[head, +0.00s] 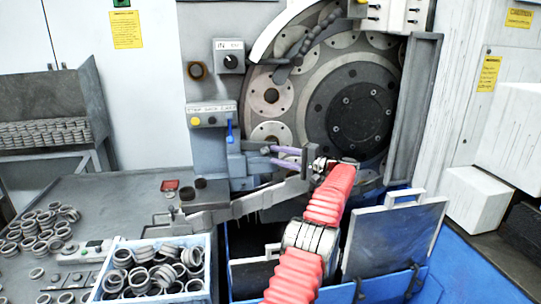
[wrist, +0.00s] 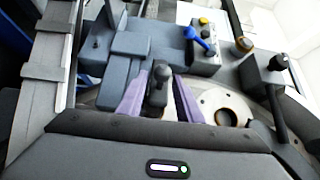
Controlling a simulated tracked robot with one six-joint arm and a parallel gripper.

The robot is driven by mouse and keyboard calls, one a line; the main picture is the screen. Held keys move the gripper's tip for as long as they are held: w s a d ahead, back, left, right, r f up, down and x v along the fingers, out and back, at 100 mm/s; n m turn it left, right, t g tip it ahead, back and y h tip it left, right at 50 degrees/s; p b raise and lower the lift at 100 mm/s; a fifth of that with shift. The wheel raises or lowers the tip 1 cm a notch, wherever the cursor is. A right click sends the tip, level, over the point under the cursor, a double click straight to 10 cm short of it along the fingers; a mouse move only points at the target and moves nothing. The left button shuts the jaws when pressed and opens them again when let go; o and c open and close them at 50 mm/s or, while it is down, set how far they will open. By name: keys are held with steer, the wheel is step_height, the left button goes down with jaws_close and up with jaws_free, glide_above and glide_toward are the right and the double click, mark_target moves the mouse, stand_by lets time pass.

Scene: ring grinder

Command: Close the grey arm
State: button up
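The long grey arm (head: 245,203) reaches from the pivot at the table's right edge toward the front of the grinding disc, passing just below my gripper. A light grey jointed bar, likely the same arm, runs down the left of the wrist view (wrist: 52,55). My gripper (head: 271,155) points left, its purple fingers in front of the blue-grey bracket (head: 237,165). In the wrist view my gripper (wrist: 159,82) has its fingers apart, one on each side of a dark upright knob (wrist: 160,72). I cannot tell whether they touch it. The fingers are beside the grey bar, not around it.
The ring grinder's disc (head: 355,110) stands behind my gripper. A control box with a blue lever (head: 212,115) is close by, also in the wrist view (wrist: 205,42). A blue crate of rings (head: 205,248) stands at front left. A raised grey panel (head: 395,240) is at right.

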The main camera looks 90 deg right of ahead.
steer(key=v, duration=0.8)
steer(key=shift+s+a+f, duration=0.1)
steer(key=shift+s, duration=0.05)
steer(key=shift+c, duration=0.3)
